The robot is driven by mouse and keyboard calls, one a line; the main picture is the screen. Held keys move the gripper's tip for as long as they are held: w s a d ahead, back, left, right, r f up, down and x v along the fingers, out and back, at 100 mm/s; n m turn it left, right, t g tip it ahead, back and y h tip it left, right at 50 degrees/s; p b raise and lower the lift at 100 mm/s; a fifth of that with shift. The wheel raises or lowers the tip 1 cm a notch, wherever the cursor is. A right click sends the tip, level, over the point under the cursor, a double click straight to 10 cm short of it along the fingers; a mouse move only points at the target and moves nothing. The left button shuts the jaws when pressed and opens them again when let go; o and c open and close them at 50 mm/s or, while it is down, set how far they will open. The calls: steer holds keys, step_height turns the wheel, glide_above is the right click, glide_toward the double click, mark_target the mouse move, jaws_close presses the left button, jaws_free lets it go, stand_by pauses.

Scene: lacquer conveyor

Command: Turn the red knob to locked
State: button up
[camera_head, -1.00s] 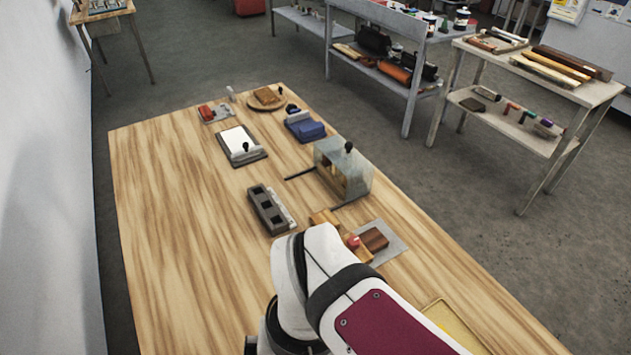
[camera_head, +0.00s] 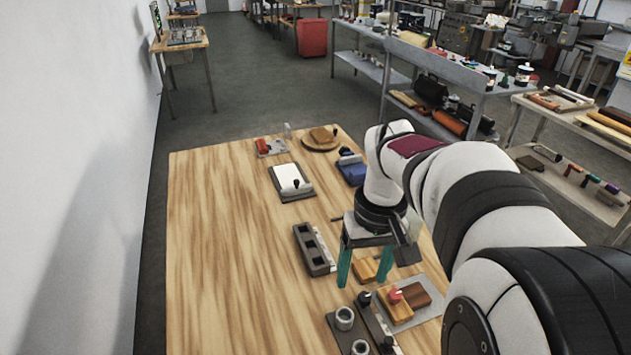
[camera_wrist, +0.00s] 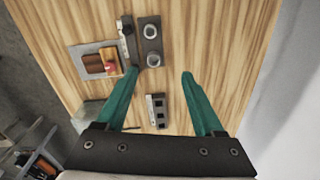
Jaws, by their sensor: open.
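The red knob (camera_head: 396,294) is small and round and sits on a tan wooden block (camera_head: 394,307) beside a dark brown block (camera_head: 418,292), on a grey plate (camera_head: 428,314). In the wrist view the red knob (camera_wrist: 110,67) shows left of my left finger; which way it is turned is too small to read. My gripper (camera_head: 363,279) has teal fingers spread apart and pointing down, with nothing between them. It is above the table, behind and left of the knob in the head view. In the wrist view my gripper (camera_wrist: 159,72) is open and apart from the knob.
A dark panel with two grey round sockets (camera_head: 344,318) and a strip with black knobs (camera_head: 365,298) lie left of the red knob. A dark block with square holes (camera_head: 315,250) stands farther back. The table's left side (camera_head: 220,270) is clear.

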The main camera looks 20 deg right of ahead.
steer(key=n, duration=0.2)
glide_above(396, 293)
step_height(396, 293, down, 4)
steer(key=shift+h, duration=0.3)
step_height(396, 293, down, 16)
steer(key=shift+r, duration=0.25)
jaws_close()
